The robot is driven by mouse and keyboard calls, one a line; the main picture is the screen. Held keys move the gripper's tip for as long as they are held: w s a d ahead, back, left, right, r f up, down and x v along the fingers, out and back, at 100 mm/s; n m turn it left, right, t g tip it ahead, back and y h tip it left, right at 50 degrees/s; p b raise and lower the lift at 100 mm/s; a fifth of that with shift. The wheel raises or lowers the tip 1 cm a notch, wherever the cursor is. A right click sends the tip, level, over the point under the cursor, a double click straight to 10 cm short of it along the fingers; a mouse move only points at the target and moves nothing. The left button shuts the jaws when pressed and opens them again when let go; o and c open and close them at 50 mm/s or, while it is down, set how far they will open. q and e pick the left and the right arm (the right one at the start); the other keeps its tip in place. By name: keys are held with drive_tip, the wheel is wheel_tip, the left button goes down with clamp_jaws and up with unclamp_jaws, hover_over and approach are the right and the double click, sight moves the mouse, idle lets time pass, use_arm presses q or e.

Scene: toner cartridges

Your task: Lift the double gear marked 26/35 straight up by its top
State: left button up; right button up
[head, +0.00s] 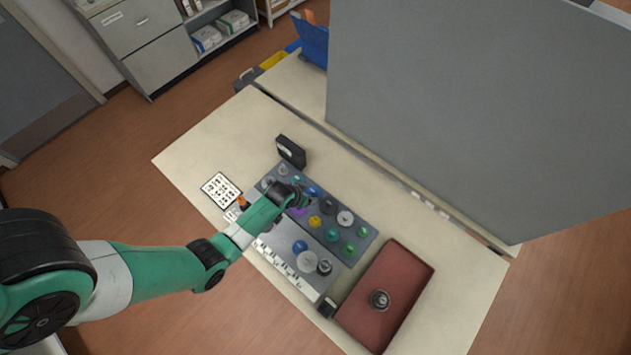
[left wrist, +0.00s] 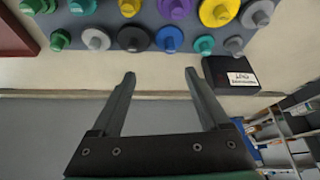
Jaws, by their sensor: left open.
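Several coloured gears stand in rows on a grey board (head: 368,250) in the head view. They include a yellow gear (head: 315,222) and a pale grey gear (head: 345,217). The left wrist view shows purple (left wrist: 175,8), yellow, blue (left wrist: 170,38), green and grey ones, some stepped like double gears. No 26/35 marking is readable, so I cannot tell which gear bears it. My left gripper (left wrist: 160,75) is open with nothing between its fingers; in the head view it (head: 303,202) is over the board and hides part of it. My right gripper is not in view.
A red mat (head: 396,272) carries a dark gear (head: 379,299). A black labelled box (head: 291,152) stands behind the board. A grey strip in front holds a blue gear (head: 300,247) and others.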

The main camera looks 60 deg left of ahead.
use_arm(q)
drive_tip(key=s+f+g, duration=0.1)
drive_tip(key=s+f, duration=0.3)
drive_tip(key=s, duration=0.1)
drive_tip(key=b, duration=0.7)
hover_over(298, 211)
drive_tip(key=shift+n, duration=0.4)
drive_tip(key=f, duration=0.6)
drive_tip(key=shift+s, duration=0.2)
drive_tip(key=shift+w+f, duration=0.1)
drive_tip(key=b+x, duration=0.2)
drive_tip(key=x, duration=0.1)
drive_tip(key=b+x, duration=0.1)
drive_tip(key=b, duration=0.1)
drive_tip(key=shift+s+f, duration=0.3)
drive_tip(key=shift+w+a+f, duration=0.1)
drive_tip(key=shift+w+f, duration=0.05)
drive_tip(key=shift+f, duration=0.05)
drive_tip(key=shift+c, duration=0.3)
